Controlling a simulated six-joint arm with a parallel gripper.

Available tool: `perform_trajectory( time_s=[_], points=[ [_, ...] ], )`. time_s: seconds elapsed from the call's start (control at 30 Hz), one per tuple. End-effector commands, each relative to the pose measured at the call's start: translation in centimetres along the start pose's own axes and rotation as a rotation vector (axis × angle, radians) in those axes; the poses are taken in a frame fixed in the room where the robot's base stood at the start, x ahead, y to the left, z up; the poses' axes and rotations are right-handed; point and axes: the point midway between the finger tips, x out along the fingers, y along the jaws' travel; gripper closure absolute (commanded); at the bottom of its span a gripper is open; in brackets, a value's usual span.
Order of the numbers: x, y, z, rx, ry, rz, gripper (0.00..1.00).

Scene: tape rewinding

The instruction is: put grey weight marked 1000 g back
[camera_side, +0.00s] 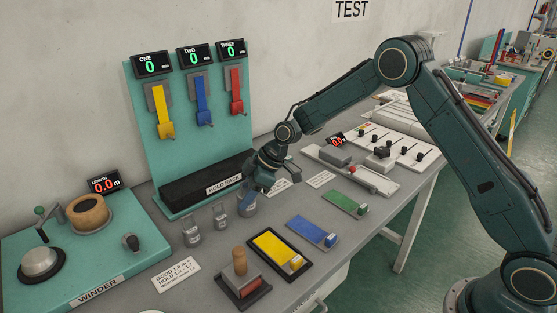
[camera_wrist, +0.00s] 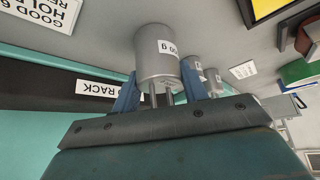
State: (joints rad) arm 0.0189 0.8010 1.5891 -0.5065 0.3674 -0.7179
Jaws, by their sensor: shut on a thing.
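A grey cylindrical weight (camera_wrist: 157,58) is large in the wrist view, with a white label of which only "0 g" or so can be read. My gripper (camera_wrist: 157,92) has its blue fingers on both sides of the weight's wire handle and is shut on it. In the side view my gripper (camera_side: 258,187) is just above this weight (camera_side: 246,206), in front of the rack; whether it touches the table cannot be told. Two smaller grey weights with handles, one (camera_side: 191,233) and another (camera_side: 221,215), stand to its left.
The black hold rack (camera_side: 208,182) lies close behind, below the yellow, blue and red hooks. The winder (camera_side: 85,240) is at left.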

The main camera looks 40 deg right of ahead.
Motion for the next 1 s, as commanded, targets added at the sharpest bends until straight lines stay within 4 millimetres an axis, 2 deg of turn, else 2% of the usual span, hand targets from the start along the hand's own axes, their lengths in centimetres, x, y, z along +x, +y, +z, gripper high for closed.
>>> perform_trajectory(
  time_s=[0.03, 0.13, 0.63, 0.87, 1.0],
  points=[
    [0.1, 0.0, 0.1, 0.000, 0.000, 0.000, 0.55],
    [0.1, 0.0, 0.0, 0.000, 0.000, 0.000, 0.35],
    [-0.6, 0.0, -0.1, 0.000, 0.000, 0.001, 0.35],
    [-3.0, 0.1, -0.2, 0.001, 0.001, 0.003, 0.35],
    [-5.3, 0.1, -0.2, 0.001, 0.002, 0.004, 0.35]
  ],
)
